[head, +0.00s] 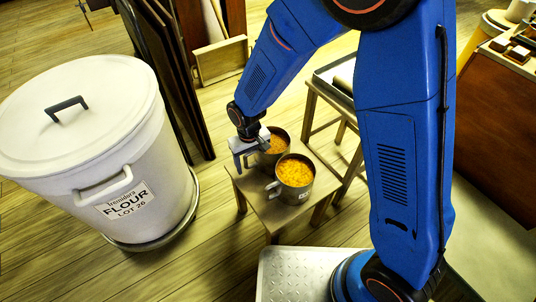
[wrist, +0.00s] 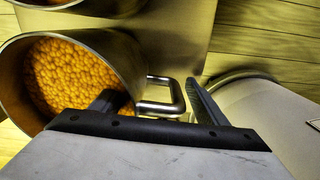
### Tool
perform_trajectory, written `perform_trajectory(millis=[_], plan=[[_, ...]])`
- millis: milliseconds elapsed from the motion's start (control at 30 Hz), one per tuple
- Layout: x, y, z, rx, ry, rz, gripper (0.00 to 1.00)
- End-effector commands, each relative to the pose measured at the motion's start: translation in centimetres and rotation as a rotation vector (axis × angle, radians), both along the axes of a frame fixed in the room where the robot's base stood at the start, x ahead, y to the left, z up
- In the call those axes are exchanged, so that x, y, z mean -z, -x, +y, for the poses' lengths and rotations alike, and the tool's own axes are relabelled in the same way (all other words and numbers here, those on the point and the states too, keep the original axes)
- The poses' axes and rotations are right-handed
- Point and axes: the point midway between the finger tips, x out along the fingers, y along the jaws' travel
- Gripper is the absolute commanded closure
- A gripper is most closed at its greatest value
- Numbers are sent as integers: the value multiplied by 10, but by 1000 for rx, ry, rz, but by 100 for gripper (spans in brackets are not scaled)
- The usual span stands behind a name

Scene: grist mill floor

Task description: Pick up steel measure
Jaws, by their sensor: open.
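Two steel measures filled with orange-yellow grain stand upright on a small wooden stand (head: 263,208). The nearer measure (head: 297,195) has its handle towards the left. The farther measure (head: 287,146) is partly hidden behind my gripper (head: 250,158). My gripper is open at that measure's left side. In the wrist view one finger of my gripper (wrist: 154,92) overlaps the mouth of a measure (wrist: 122,58), and the other is beyond its handle (wrist: 178,94). The handle shows between the fingers. I cannot tell whether they touch it. Part of the other measure (wrist: 105,6) shows at the top left.
A large white flour bin (head: 120,150) stands left of the stand; a pale rounded shape, probably this bin (wrist: 255,115), shows in the wrist view. Dark boards (head: 160,70) lean behind. Another wooden stand with a tray (head: 322,85) is at the back right.

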Motion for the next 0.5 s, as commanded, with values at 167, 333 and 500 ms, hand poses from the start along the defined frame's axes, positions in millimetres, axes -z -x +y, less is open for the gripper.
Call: perform_trajectory(millis=[167, 333, 500], plan=[[0, 0, 0, 0, 0, 0, 59], [0, 0, 0, 0, 0, 0, 99], [-1, 0, 0, 0, -1, -1, 100]])
